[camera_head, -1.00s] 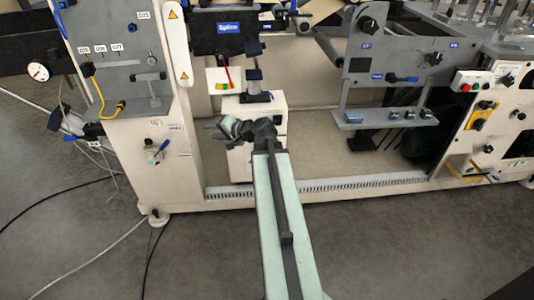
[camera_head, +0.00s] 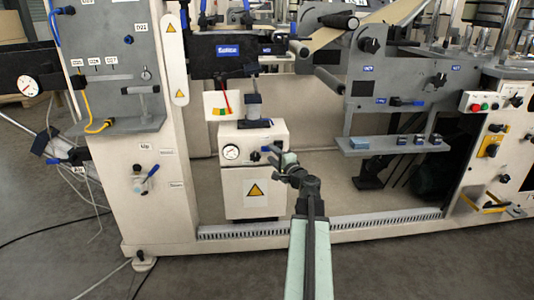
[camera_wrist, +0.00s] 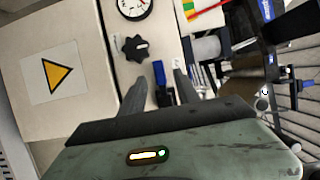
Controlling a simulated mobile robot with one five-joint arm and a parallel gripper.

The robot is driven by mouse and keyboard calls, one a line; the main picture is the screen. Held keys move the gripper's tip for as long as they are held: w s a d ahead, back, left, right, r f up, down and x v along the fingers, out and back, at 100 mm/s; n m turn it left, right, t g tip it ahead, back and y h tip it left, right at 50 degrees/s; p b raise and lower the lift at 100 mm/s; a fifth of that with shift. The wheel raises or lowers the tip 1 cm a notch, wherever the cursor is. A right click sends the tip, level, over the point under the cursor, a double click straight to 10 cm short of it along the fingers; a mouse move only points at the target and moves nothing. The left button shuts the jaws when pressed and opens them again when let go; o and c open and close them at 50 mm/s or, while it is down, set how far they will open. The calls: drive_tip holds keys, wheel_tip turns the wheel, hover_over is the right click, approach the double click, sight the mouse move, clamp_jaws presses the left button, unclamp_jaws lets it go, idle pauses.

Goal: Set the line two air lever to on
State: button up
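A blue lever (camera_head: 267,148) sits at the upper right of the pale box (camera_head: 240,180) with a round gauge. It also shows in the wrist view (camera_wrist: 160,74), beside a black knob (camera_wrist: 136,47). I cannot read a label that names it as line two. My gripper (camera_head: 272,157) is at the right front of this box. In the wrist view my gripper (camera_wrist: 160,76) is open, and the blue lever appears between its two fingers. I cannot tell whether either finger touches it.
A gauge (camera_wrist: 134,6) is on the box, next to the knob. A yellow warning sign (camera_head: 255,190) is on its front. Another blue-handled lever (camera_head: 152,171) is on the left panel. A grey shelf (camera_head: 393,146) juts out to the right. Grey floor lies in front.

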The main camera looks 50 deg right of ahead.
sight(267, 150)
drive_tip(key=x, duration=0.4)
clamp_jaws()
drive_tip(key=shift+a, duration=0.1)
idle(1.1)
